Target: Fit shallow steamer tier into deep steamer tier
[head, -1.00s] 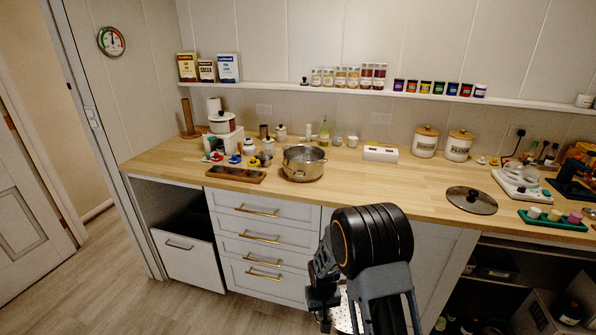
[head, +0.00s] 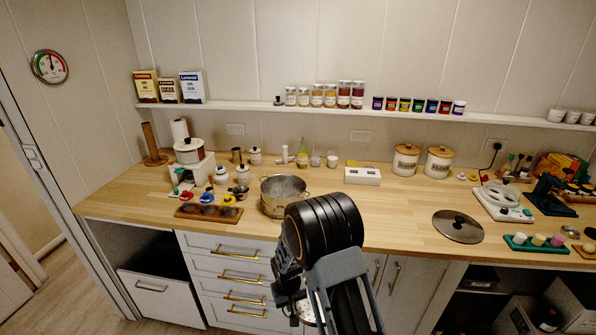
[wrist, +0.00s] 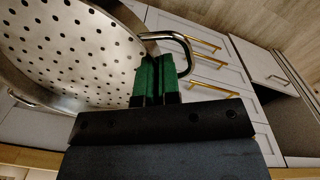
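The shallow steamer tier (wrist: 70,45) is a steel pan with a perforated bottom, large at the left of the wrist view. My gripper (wrist: 157,62) has green finger pads closed on its looped side handle, and the tier hangs from it. In the head view only a sliver of the tier (head: 309,313) shows below my arm, in front of the drawers and below the counter top. A steel pot, apparently the deep steamer tier (head: 271,201), stands upright on the counter near its front edge, open at the top.
A dark wooden tray (head: 209,213) lies left of the pot. Small jars and a white box (head: 362,176) stand behind. Drawer handles stick out below the counter.

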